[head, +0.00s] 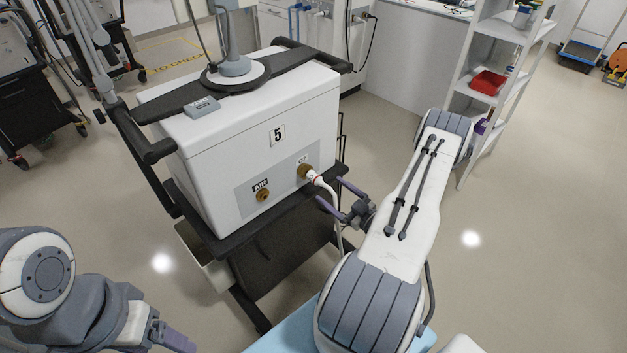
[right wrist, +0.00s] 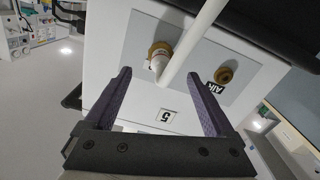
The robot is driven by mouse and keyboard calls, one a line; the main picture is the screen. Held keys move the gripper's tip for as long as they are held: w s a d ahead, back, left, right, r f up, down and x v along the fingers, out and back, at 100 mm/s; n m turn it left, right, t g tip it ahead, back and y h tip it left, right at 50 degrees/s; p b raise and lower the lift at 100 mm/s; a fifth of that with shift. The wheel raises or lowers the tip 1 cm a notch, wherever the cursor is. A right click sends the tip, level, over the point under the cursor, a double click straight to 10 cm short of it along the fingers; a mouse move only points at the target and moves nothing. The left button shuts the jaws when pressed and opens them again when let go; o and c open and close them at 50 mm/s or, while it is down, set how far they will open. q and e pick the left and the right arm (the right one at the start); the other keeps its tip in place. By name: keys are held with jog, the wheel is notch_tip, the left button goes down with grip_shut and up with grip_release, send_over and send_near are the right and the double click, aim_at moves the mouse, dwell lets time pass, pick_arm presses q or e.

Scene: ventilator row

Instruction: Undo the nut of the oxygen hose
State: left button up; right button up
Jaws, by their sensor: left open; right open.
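The white ventilator (head: 240,150) marked 5 has a grey panel with two brass ports. The oxygen hose (head: 333,198) ends in a white fitting with a red ring at the brass oxygen nut (head: 305,171). The nut also shows in the right wrist view (right wrist: 158,50), partly behind the hose. My right gripper (head: 328,189) is open and empty, its purple fingers pointing at the panel. In the right wrist view, the nut lies beyond the fingertips, between their lines and apart from them. My left gripper (head: 165,344) is open at the bottom left, partly cut off, far from the hose.
The bare brass AIR port (head: 262,195) sits left of the oxygen port. A black shelf edge (head: 260,225) juts out below the panel. White shelves with a red bin (head: 488,82) stand at the back right. Floor is clear to the right of my right arm.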

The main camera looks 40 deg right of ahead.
aim_at(319, 181)
jog(key=w, duration=0.8)
jog(key=shift+w+a, duration=0.2)
jog(key=shift+a, duration=0.1)
jog(key=c, duration=1.4)
